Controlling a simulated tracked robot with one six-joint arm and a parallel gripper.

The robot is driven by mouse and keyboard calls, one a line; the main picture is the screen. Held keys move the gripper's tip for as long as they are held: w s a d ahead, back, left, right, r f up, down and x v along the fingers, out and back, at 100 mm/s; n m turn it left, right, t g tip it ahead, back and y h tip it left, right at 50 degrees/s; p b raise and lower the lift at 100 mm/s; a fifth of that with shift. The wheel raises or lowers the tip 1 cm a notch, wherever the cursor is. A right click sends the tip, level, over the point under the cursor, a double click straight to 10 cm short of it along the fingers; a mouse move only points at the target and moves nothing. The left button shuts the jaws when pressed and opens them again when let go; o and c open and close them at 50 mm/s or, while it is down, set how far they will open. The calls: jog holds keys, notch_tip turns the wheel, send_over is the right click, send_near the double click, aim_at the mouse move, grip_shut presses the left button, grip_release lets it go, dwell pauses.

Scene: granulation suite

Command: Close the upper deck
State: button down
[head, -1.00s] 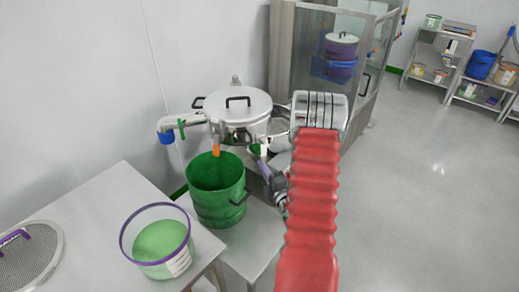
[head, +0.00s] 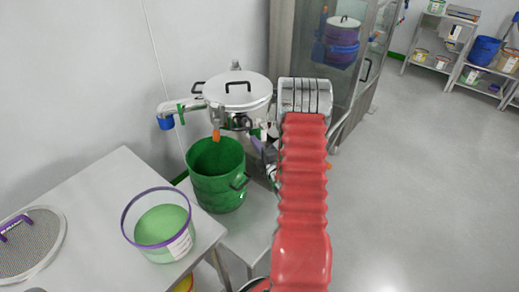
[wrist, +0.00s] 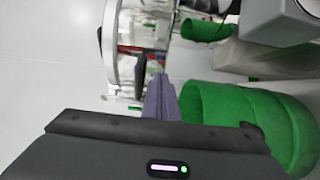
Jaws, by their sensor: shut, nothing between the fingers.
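The steel round sifter (head: 238,95) stands by the wall in the head view, its domed lid with a black handle on top. I cannot make out a separate upper deck or whether it sits open. In the wrist view the pale rim and shiny steel side of the sifter (wrist: 112,45) show at upper left. My gripper (head: 257,145) is partly hidden behind my red-sleeved arm, low at the sifter's right front. Its purple fingers (wrist: 158,90) are shut and empty, pointing towards the sifter's side. Whether they touch it cannot be told.
A green bin (head: 216,175) stands below the sifter's orange-tipped outlet, close to my gripper. A grey table (head: 95,215) at left holds a purple-rimmed tub (head: 162,225) and a round mesh screen (head: 28,243). A glazed cabinet (head: 365,75) stands behind. The floor at right is clear.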

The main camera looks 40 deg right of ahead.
aim_at(255, 126)
jog(key=w+d, duration=0.2)
jog(key=d, duration=0.1)
jog(key=w+d, duration=0.1)
jog(key=d, duration=0.1)
dwell(0.3)
jog(key=shift+d, duration=0.15)
